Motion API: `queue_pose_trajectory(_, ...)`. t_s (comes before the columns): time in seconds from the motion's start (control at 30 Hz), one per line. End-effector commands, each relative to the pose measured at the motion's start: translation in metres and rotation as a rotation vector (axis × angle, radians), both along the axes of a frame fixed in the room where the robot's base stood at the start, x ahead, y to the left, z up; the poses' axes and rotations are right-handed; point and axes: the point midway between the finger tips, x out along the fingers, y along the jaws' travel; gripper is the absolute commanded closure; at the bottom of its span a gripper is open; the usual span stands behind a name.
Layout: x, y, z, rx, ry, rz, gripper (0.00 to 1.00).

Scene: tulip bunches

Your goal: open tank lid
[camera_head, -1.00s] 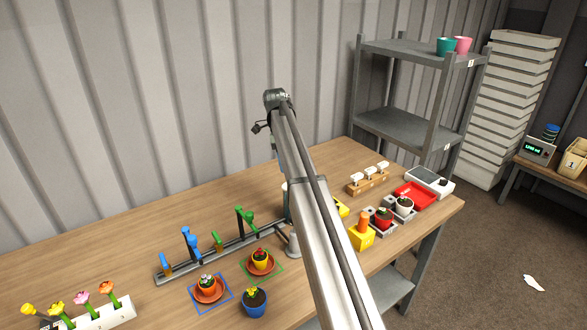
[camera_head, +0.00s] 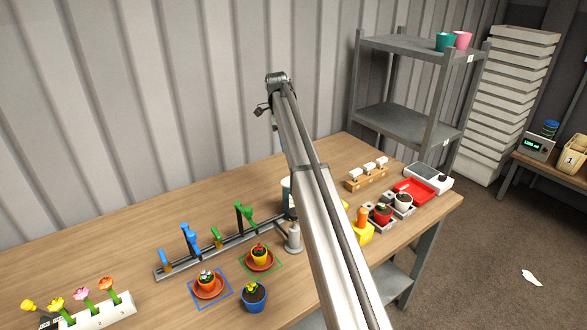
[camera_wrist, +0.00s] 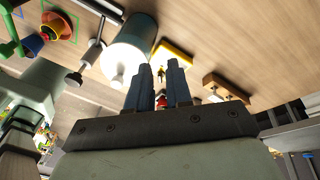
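The tank (camera_wrist: 138,32) is a teal cylinder at the upper middle of the wrist view. In the head view only a sliver of the tank (camera_head: 286,188) shows beside my arm. My gripper (camera_wrist: 158,78) has two dark blue fingers with a gap between them and nothing held. In the wrist picture the fingers lie just right of the lid; whether they touch it cannot be told. In the head view my arm hides the gripper.
A rail of blue and green taps (camera_head: 215,247) stands left of the tank, with a grey metal cylinder (camera_head: 293,238) at its right end. Potted flowers (camera_head: 209,284) sit in front. A yellow block (camera_head: 362,232) and wooden rack (camera_head: 366,179) stand to the right.

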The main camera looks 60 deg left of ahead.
Motion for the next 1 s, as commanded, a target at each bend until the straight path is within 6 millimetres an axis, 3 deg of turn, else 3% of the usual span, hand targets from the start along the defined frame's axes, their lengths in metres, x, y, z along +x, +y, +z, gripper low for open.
queue_pose_trajectory(0.2, 0.006, -0.077, 0.029, 0.04, -0.013, -0.036, 1.0)
queue_pose_trajectory(0.5, -0.019, -0.195, 0.048, 0.18, -0.019, -0.038, 1.0)
queue_pose_trajectory(0.6, -0.03, -0.219, 0.049, 0.246, -0.022, 0.001, 1.0)
queue_pose_trajectory(0.8, -0.053, -0.247, 0.044, 0.372, -0.03, 0.117, 1.0)
queue_pose_trajectory(0.9, -0.064, -0.255, 0.039, 0.447, -0.041, 0.204, 1.0)
queue_pose_trajectory(1.0, -0.066, -0.248, 0.04, 0.518, -0.061, 0.3, 1.0)
